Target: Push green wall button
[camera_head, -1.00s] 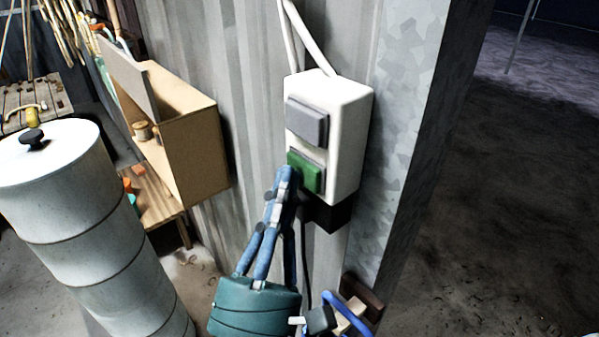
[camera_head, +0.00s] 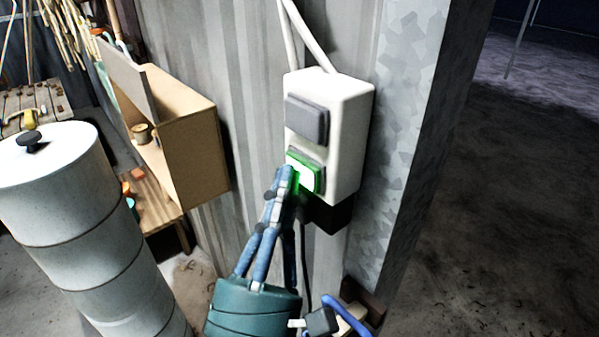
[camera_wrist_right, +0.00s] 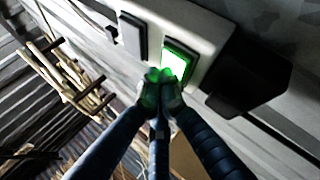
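The green wall button (camera_head: 309,176) is the lower of two on a white switch box (camera_head: 350,120) on the corrugated wall. It glows bright white-green; its lit face also shows in the right wrist view (camera_wrist_right: 176,66). My right gripper (camera_head: 285,176) has its fingertips together at the button's lower left edge, and they seem to touch it. In the right wrist view the fingertips (camera_wrist_right: 160,76) meet, tinted by the green light, with nothing between them. Exact contact is hard to tell. My left gripper is not in view.
A grey button (camera_head: 307,119) sits above the green one. A black box (camera_head: 332,214) is under the switch box. A wooden cabinet (camera_head: 190,150) hangs to the left, with a tall metal drum (camera_head: 75,220) before it. Dark ground lies open at right.

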